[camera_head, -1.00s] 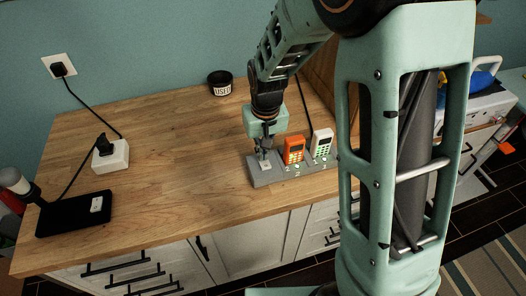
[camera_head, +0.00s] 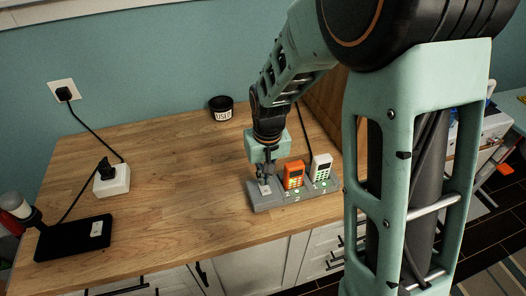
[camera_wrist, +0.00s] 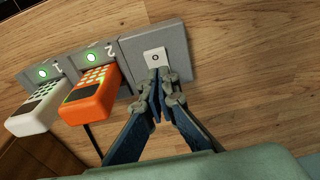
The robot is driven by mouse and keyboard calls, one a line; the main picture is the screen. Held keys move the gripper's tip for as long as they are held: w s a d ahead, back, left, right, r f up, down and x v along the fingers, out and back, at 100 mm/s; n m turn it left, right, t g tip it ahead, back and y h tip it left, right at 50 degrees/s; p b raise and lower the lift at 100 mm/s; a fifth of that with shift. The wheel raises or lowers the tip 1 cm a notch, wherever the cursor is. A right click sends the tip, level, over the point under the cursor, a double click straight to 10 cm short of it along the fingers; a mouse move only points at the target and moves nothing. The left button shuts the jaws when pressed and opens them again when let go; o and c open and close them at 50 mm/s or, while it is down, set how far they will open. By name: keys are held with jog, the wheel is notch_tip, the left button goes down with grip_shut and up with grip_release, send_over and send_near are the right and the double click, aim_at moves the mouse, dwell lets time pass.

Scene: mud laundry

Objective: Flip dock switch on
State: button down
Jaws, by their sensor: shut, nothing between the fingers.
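The grey dock (camera_head: 268,204) stands near the front edge of the wooden worktop. A small white switch (camera_head: 266,189) is on its left end, and it also shows in the wrist view (camera_wrist: 155,57) with a round mark on it. My gripper (camera_wrist: 160,76) is shut and empty, pointing down with its fingertips at the edge of the switch. I cannot tell whether they touch it. My gripper also shows over the dock in the head view (camera_head: 263,181). An orange handset (camera_head: 294,175) and a white handset (camera_head: 321,168) sit in the dock, with green lights lit beside them.
A black cup (camera_head: 221,108) stands at the back by the wall. A white socket block (camera_head: 112,180) and a black power box (camera_head: 73,238) with cables are on the left. A wall outlet (camera_head: 64,91) is above. The middle of the worktop (camera_head: 180,180) is clear.

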notch_tip(320, 180, up, 12)
jog(key=w, duration=0.1)
jog(key=shift+w+a+r, duration=0.2)
jog(key=shift+r, duration=0.05)
